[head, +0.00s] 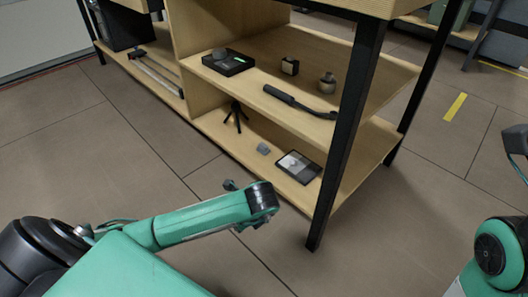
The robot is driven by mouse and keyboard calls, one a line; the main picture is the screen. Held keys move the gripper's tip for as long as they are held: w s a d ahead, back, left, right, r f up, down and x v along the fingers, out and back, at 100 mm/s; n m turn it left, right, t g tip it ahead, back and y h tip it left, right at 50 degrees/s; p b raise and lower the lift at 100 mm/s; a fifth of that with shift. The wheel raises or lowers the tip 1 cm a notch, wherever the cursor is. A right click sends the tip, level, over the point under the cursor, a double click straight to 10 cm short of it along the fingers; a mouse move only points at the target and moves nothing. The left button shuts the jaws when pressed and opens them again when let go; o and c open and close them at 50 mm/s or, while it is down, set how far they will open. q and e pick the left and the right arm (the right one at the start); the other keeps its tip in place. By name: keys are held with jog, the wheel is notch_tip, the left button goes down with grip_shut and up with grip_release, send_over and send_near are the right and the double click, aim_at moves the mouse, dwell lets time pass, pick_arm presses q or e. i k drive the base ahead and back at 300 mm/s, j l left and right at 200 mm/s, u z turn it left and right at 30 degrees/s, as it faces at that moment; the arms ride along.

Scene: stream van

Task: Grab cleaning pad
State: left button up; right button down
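No cleaning pad can be told for certain. A small grey item (263,148) lies on the lower shelf (215,127) of the wooden unit and may be the pad. A flat black and light-grey item (298,166) lies to its right, near the shelf's front edge. My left arm reaches in from the left, low in front of the unit, and ends in a dark joint apart from the shelves. No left fingers can be made out. My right arm shows only in part at the right edge, with no fingers visible.
The upper shelf holds a black box-like device (228,62), a curved black handle (298,101) and two small items. A small black tripod (236,115) stands on the lower shelf. A black table leg (343,140) stands at the unit's corner. Floor to its right is clear.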

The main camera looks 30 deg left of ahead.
aim_at(262, 147)
jog(key=i, duration=1)
